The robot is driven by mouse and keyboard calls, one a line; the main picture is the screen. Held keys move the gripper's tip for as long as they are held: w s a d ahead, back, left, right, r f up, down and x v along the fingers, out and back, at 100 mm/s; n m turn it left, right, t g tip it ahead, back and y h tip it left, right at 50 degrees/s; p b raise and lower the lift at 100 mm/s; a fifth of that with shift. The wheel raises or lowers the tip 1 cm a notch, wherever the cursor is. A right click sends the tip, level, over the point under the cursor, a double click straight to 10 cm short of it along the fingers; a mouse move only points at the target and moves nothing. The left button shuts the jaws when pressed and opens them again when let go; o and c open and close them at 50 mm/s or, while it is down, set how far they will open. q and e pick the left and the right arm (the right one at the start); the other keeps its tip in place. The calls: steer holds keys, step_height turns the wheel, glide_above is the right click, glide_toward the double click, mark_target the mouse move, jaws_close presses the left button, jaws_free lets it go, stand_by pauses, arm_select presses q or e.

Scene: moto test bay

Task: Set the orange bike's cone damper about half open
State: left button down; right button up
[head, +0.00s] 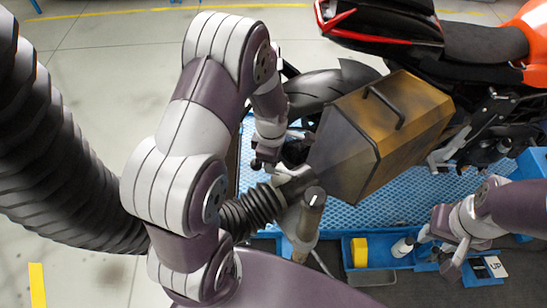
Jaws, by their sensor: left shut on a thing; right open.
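The orange bike (531,38) stands at the upper right, its rear wheel (320,88) toward the cone. The brown box-shaped cone (345,140) has a black handle on top and narrows toward the lower left. A ribbed black hose (250,212) meets its narrow end. My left gripper (264,164) points down beside that neck and is shut on a small part there, seemingly the damper lever. Its grip is small and partly hidden, and the damper's angle cannot be read. My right gripper (447,252) is open and empty over the tray at the lower right.
A thick ribbed hose (65,160) fills the left side. A blue tray (345,248) holds a yellow block (359,252) and a white bottle (402,247). The floor at upper left is clear.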

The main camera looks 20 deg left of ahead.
arm_select(q)
steer(key=shift+s+r+n, duration=0.1)
steer(key=shift+s+n, duration=0.05)
steer(key=shift+n, duration=0.25)
steer(key=c, duration=1.2)
jaws_free()
steer(key=shift+s+a, duration=0.15)
steer(key=shift+a, duration=0.05)
steer(key=shift+r, duration=0.1)
step_height(320, 180, up, 13)
steer(key=b, duration=0.2)
steer(key=shift+f+b, duration=0.2)
steer(key=shift+b, duration=0.2)
